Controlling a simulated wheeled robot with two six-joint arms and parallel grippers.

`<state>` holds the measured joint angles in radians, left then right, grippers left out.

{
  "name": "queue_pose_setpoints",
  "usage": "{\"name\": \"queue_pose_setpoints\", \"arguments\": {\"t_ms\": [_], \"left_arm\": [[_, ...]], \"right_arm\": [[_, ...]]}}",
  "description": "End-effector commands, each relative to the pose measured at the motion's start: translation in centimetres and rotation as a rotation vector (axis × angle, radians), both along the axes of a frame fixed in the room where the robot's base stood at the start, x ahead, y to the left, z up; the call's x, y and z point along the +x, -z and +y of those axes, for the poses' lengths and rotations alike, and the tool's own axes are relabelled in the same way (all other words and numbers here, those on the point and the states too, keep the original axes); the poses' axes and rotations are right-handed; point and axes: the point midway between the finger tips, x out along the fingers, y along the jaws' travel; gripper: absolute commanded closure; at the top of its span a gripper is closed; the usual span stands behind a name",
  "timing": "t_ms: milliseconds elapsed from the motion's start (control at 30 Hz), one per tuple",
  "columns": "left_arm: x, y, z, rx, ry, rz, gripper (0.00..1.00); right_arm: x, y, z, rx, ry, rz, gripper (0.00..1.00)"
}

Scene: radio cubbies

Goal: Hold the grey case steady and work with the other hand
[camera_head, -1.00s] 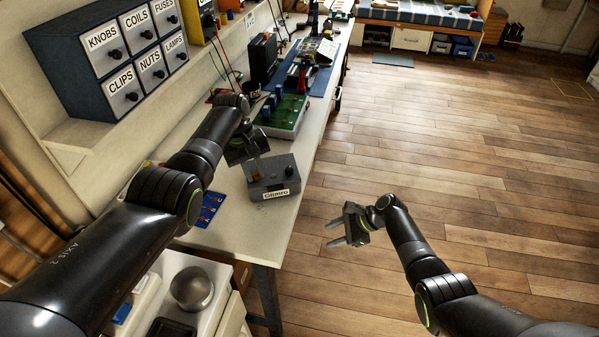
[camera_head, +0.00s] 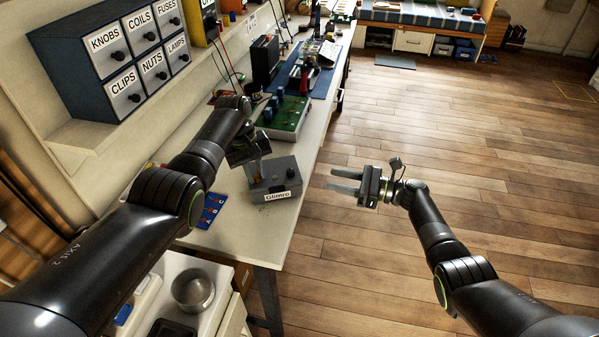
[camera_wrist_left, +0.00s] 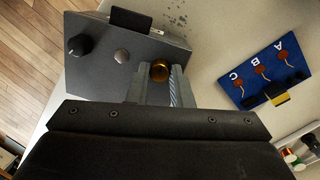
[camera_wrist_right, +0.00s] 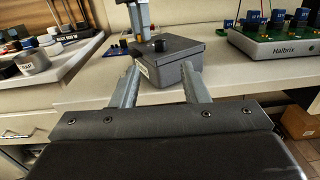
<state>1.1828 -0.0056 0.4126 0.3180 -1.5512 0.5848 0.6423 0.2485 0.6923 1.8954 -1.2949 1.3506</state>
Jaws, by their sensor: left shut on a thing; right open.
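The grey case (camera_head: 283,172) with a "Glimro" label sits on the bench; its black knob (camera_wrist_left: 80,45) and a round metal button show in the left wrist view. My left gripper (camera_head: 255,172) reaches down at the case's left side. Its fingers are shut on a brass-coloured post (camera_wrist_left: 160,71) at the case's edge. My right gripper (camera_head: 345,181) is open and empty, off the bench's edge to the right of the case, fingers pointing at it. In the right wrist view the case (camera_wrist_right: 182,68) is beyond the open fingers, apart from them.
A green "Halbrix" board (camera_wrist_right: 285,45) stands on the bench behind the case. A blue A-B-C card (camera_wrist_left: 262,72) lies beside it. The labelled drawer cabinet (camera_head: 118,60) is on the shelf at left. A round metal tin (camera_head: 192,289) sits at front. Open floor lies to the right.

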Motion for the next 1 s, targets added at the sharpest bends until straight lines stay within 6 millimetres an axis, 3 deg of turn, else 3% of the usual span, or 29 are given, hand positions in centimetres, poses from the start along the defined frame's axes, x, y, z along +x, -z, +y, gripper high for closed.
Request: {"name": "queue_pose_setpoints", "arguments": {"t_ms": [400, 700, 1000], "left_arm": [[-0.3, 0.5, 0.0, 0.000, -0.001, 0.009, 1.00], [-0.2, 0.5, 0.0, 0.000, -0.001, 0.009, 1.00], [-0.2, 0.5, 0.0, 0.000, -0.001, 0.008, 1.00]], "right_arm": [[2.6, 0.0, 7.7, -0.001, -0.003, 0.001, 0.59], [3.4, 0.0, 9.8, -0.002, -0.001, 0.001, 0.59], [3.6, 0.0, 10.3, -0.003, -0.001, -0.001, 0.59]]}}
